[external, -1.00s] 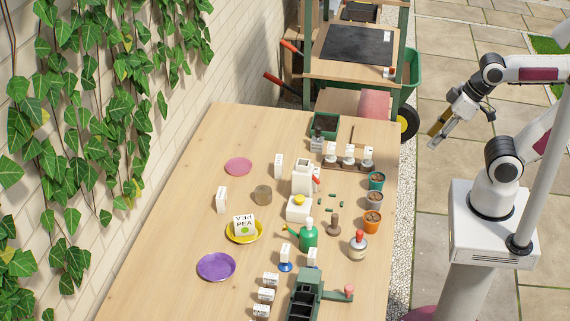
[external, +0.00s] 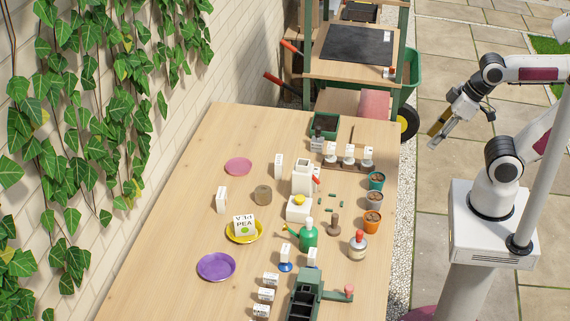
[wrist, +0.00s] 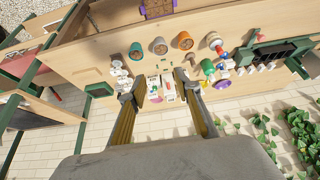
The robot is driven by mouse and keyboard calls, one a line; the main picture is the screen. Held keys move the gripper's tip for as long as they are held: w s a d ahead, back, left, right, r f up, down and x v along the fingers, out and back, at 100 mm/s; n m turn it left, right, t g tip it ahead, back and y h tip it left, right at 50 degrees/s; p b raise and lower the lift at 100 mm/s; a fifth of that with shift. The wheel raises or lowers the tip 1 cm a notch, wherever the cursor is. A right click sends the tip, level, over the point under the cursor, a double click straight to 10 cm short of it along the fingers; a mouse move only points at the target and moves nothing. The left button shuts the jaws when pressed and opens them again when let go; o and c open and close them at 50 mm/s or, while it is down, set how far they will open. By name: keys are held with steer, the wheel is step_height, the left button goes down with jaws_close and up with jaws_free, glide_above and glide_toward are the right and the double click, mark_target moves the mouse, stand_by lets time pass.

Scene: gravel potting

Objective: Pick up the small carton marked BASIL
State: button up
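Several small white cartons stand on the wooden table in the external view. One (external: 244,225) reads PEA and sits on a yellow saucer (external: 231,238). Two plain-looking cartons stand at the left (external: 221,200) and farther back (external: 279,166); a row of others (external: 266,295) stands near the front. Their lettering is too small or turned away, so I cannot tell which is marked BASIL. My gripper (external: 438,133) hangs off the table's right side, far from the cartons. In the wrist view my gripper (wrist: 158,90) has its two fingers wide apart with nothing held between them.
A purple saucer (external: 216,267) and a pink saucer (external: 238,167) lie on the left. A green watering can (external: 308,236), a spray bottle (external: 358,246), small pots (external: 372,222) and a dark green tray unit (external: 303,296) crowd the right half. The table's left front is clear.

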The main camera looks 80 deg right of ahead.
stand_by(0.3)
steer(key=o, duration=0.8)
steer(key=shift+w, duration=0.1)
steer(key=w+d+f+t+h, duration=0.1)
steer(key=w+d+f, duration=0.15)
steer(key=w, duration=0.55)
steer(key=w+d+f+t, duration=0.1)
steer(key=w+d, duration=0.3)
steer(key=w, duration=0.4)
steer(key=w+d+f+t+h, duration=0.1)
steer(key=w+d+t, duration=0.15)
steer(key=w, duration=0.55)
steer(key=w+d+f+n+t+y, duration=0.1)
steer(key=w+d+f+t+y, duration=0.2)
steer(key=w+f, duration=0.8)
steer(key=shift+w+f+y, duration=0.2)
steer(key=shift+f+y, duration=0.1)
steer(key=shift+f, duration=2)
